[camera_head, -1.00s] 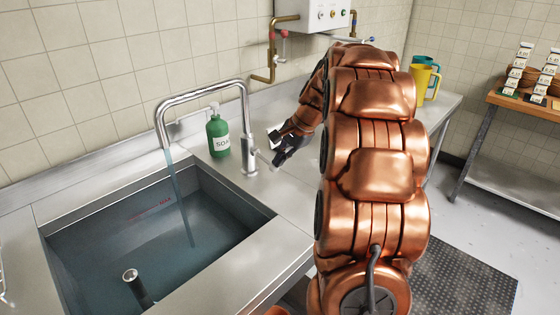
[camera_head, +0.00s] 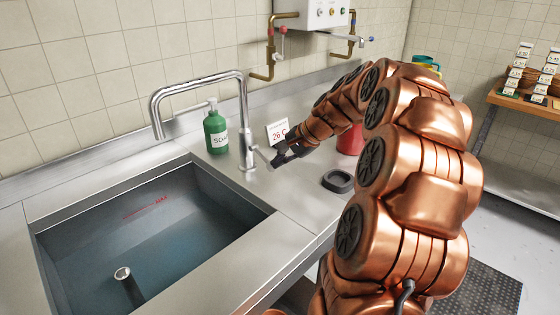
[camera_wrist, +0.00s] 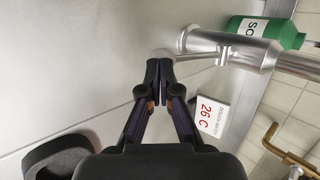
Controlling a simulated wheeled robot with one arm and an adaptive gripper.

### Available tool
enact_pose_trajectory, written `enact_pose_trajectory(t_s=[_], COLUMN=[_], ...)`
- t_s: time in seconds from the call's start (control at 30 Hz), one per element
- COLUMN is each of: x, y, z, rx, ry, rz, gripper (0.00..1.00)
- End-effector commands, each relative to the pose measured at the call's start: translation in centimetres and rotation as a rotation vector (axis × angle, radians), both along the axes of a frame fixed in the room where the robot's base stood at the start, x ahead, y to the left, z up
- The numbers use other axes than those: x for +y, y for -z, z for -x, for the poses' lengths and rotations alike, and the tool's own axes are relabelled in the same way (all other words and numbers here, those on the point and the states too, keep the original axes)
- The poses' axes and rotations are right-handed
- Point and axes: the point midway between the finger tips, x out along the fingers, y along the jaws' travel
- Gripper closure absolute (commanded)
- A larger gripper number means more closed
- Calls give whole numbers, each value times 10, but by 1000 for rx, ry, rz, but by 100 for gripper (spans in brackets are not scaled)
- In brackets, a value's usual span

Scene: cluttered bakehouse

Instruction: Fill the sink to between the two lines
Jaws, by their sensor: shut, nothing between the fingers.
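The sink (camera_head: 235,225) holds bluish water (camera_head: 175,250). A red mark with small red lettering (camera_head: 147,207) shows on its back wall; I cannot tell exactly where the waterline stands against it. A standpipe (camera_head: 128,285) rises in the basin. The chrome tap (camera_head: 200,86) arches over the sink, and no stream falls from its spout. Its lever (camera_head: 261,156) points toward my gripper (camera_head: 275,161). In the wrist view my gripper (camera_wrist: 160,84) is shut and empty, its tips at the lever's rounded end (camera_wrist: 161,56). Contact is hard to confirm.
A green soap bottle (camera_head: 216,131) stands behind the tap. A white card reading 26 C (camera_head: 277,133) stands behind my gripper. A dark round object (camera_head: 338,181) and a red container (camera_head: 350,140) are on the counter to the right. Wall pipes (camera_head: 270,60) are behind.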

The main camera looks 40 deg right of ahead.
Motion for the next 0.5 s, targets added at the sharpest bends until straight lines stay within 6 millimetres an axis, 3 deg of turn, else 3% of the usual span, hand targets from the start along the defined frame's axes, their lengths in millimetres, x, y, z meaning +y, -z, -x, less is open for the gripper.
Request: enact_pose_trajectory(t_s=[0.17,0.5], x=[-2,-16], y=[-10,-56], z=[3,30], rx=[-2,-4], ry=[-1,-7], rz=[2,4], gripper=[100,100])
